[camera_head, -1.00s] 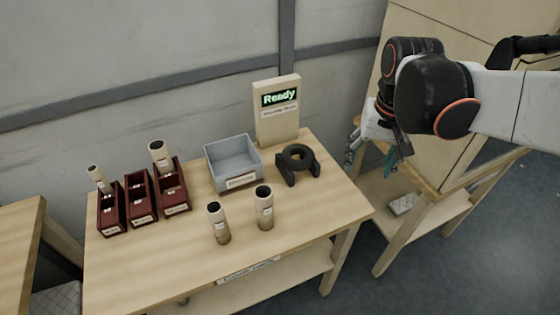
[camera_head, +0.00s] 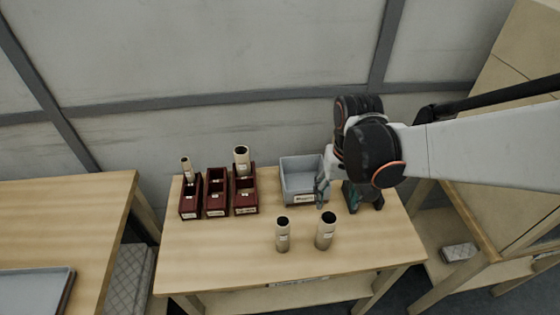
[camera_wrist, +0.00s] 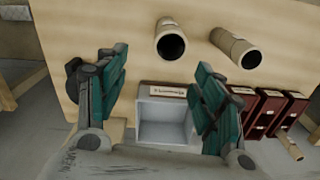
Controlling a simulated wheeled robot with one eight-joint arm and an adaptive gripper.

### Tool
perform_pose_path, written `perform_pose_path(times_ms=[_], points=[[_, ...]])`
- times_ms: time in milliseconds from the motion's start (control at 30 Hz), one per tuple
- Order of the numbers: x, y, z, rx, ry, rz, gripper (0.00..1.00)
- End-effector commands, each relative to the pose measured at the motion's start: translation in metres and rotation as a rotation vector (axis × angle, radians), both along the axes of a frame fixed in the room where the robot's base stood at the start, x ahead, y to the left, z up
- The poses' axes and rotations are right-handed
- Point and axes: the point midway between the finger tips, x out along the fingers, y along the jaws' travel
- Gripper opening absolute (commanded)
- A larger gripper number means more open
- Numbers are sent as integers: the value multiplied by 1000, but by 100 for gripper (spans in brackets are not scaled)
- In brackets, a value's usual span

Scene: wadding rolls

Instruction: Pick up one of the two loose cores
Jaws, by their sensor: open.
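Two loose cores, beige tubes with dark open tops, stand upright at the front of the table. The left core (camera_head: 282,236) is slightly apart from the right core (camera_head: 325,232). In the wrist view, one core (camera_wrist: 171,40) is above the middle, beyond the fingertips, and the other core (camera_wrist: 236,48) is to its right. My gripper (camera_wrist: 160,85) is open and empty. In the head view, it hangs above the table's back right, behind the cores, touching neither.
A grey bin (camera_head: 300,182) stands at the back, beside several dark red boxes (camera_head: 216,204); two hold upright tubes. The front of the table (camera_head: 215,262) is clear. Another table (camera_head: 60,220) with a grey tray (camera_head: 35,290) stands at left, and a wooden shelf unit (camera_head: 470,225) at right.

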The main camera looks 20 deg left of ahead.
Motion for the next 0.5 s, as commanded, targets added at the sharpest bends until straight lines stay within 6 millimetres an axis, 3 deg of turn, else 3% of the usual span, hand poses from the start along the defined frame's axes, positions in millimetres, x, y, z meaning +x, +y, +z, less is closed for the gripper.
perform_pose_path(times_ms=[33,300,500], points=[[-16,7,-3,0,-1,31,62],[-16,8,-54,1,-2,32,62],[-16,8,-78,0,-1,31,62]])
